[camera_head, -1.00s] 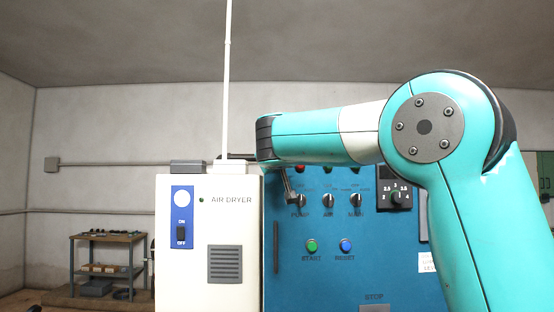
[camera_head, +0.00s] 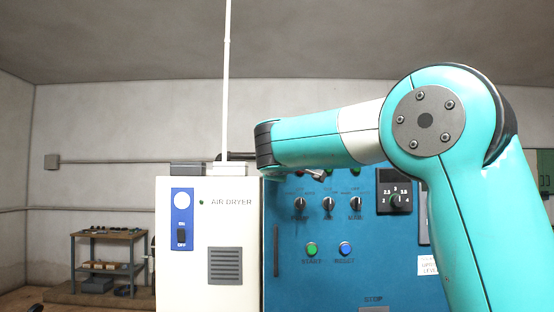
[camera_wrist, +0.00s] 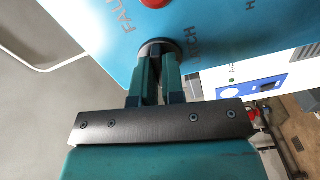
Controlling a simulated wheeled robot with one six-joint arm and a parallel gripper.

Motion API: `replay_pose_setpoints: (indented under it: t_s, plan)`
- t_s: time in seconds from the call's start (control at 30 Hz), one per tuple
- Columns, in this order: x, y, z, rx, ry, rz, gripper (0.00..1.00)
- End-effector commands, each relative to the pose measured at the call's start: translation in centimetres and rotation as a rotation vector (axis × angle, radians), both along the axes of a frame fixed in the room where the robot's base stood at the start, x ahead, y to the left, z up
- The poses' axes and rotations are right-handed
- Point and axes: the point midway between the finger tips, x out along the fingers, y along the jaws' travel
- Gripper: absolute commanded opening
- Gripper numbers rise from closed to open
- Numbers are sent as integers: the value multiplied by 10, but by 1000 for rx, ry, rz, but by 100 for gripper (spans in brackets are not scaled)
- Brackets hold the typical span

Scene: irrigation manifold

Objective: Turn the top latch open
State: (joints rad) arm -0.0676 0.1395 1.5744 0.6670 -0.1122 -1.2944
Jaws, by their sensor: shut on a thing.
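In the wrist view, a round grey-rimmed knob (camera_wrist: 158,46) stands on the blue panel, next to partly readable lettering. My gripper (camera_wrist: 158,56) is at this knob, its two green fingers closed on it, and they hide most of it. I take this knob for the top latch, though its label is partly cut off. In the head view my teal arm reaches left across the top of the blue panel (camera_head: 290,271). My fingers and the held knob cannot be made out there.
A red button (camera_wrist: 155,3) sits beside the held knob. The white air dryer box (camera_head: 232,226) stands left of the panel. Several knobs line the panel, with a green button (camera_head: 309,249) and a blue button (camera_head: 345,249) below. A workbench (camera_head: 107,238) stands far left.

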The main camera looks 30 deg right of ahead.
Motion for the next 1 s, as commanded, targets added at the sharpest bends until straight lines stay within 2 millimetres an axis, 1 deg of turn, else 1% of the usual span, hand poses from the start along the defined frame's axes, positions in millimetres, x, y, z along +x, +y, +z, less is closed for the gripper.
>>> replay_pose_setpoints:
  t_s: [0.2,0.4,0.93,0.97,1.0]
  plan:
    - [1,1,1,-101,66,4,0]
    - [1,1,1,-151,100,4,0]
    - [1,1,0,-171,113,4,0]
    - [1,1,0,-171,113,4,12]
    - [1,1,0,-171,113,4,21]
